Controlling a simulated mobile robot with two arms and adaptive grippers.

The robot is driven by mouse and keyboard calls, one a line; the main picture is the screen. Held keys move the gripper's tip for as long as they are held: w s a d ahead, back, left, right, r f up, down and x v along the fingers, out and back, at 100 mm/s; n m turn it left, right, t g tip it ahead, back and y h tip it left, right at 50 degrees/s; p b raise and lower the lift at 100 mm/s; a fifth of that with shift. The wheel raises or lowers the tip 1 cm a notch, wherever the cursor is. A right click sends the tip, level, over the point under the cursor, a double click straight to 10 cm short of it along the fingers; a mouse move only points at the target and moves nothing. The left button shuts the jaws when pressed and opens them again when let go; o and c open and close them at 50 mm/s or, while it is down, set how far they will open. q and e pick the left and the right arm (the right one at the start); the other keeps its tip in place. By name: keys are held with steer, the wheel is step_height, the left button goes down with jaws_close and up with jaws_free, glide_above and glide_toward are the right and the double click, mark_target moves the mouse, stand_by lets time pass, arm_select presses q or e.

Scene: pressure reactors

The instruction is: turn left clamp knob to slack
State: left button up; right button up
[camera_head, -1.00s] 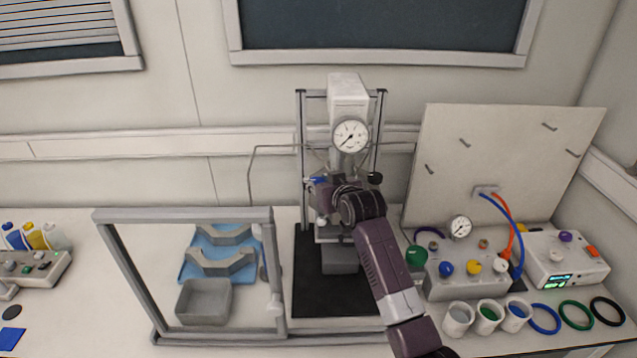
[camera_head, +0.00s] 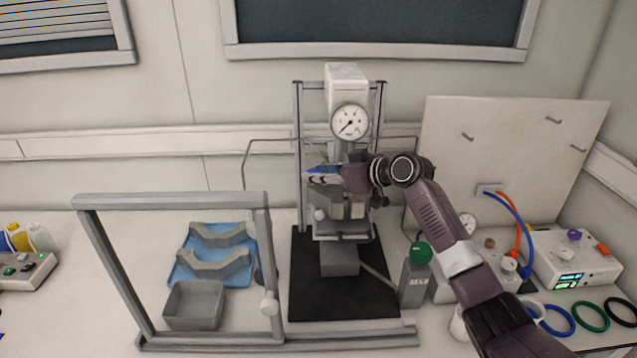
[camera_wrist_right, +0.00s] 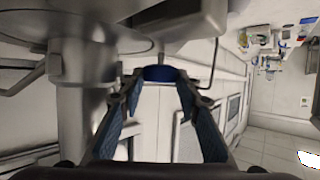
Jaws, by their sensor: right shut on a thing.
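The pressure reactor (camera_head: 348,85) stands at the middle of the bench, with a round dial gauge (camera_head: 350,121) on its front. My right gripper (camera_head: 318,178) reaches across the reactor's front from the right, with its fingers pointing left. In the right wrist view its two blue-padded fingers (camera_wrist_right: 158,85) close in on a dark blue knob (camera_wrist_right: 158,73). This is the left clamp knob, held at the fingertips. In the head view the fingers and wrist hide the knob's grip and part of the clamp. My left gripper is not in view.
A framed clear shield (camera_head: 170,198) stands at the left, before a blue tray (camera_head: 213,284) and a grey bin (camera_head: 196,305). A green-capped bottle (camera_head: 417,275) stands close to my right arm. A white panel (camera_head: 480,130) and a control box (camera_head: 570,263) are at the right.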

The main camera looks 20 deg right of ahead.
steer(key=shift+d, duration=0.1)
stand_by(0.3)
steer(key=o, duration=0.9)
steer(key=v, duration=1.2)
